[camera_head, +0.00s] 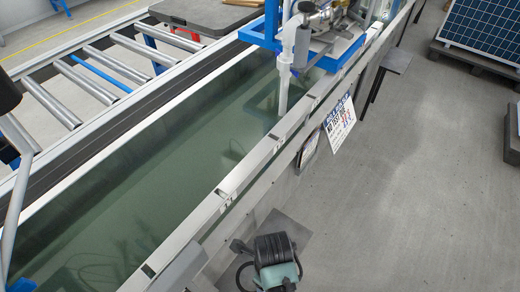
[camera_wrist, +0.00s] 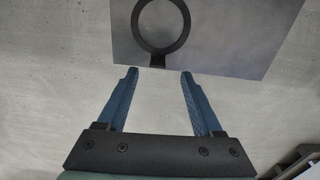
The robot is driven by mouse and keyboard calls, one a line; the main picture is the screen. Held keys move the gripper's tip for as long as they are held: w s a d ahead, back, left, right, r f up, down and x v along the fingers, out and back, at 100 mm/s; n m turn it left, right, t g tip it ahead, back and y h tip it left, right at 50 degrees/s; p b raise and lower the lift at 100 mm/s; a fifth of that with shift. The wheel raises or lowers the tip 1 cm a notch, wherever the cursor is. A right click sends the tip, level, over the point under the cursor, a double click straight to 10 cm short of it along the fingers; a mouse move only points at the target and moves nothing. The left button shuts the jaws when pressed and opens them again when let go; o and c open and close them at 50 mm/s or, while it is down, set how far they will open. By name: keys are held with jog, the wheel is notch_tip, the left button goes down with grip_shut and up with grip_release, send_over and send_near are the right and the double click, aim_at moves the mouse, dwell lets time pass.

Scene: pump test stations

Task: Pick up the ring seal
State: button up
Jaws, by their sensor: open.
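The ring seal (camera_wrist: 143,30) is a black ring with a short tab at its lower edge, seen in the wrist view. It lies on a flat grey plate (camera_wrist: 225,50), near the top of the picture, with its upper edge close to the frame border. My gripper (camera_wrist: 159,72) has two blue fingers, spread apart and empty. The fingertips show just below the ring, one to each side of its tab, and do not visibly touch it. In the head view the ring seal cannot be made out; my arm's end covers part of the small dark plate (camera_head: 292,227).
A long water tank (camera_head: 150,165) with a pale metal rim (camera_head: 240,178) runs beside the plate. A white pipe (camera_head: 284,85) and pump fittings stand at its far end. A roller conveyor (camera_head: 100,75) lies beyond.

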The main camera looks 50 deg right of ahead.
notch_tip(320, 180, down, 5)
jog(key=shift+a+f+b, duration=0.15)
jog(key=shift+f+b, duration=0.05)
jog(key=shift+b, duration=1)
jog(key=shift+r, duration=0.1)
jog(key=c, duration=1)
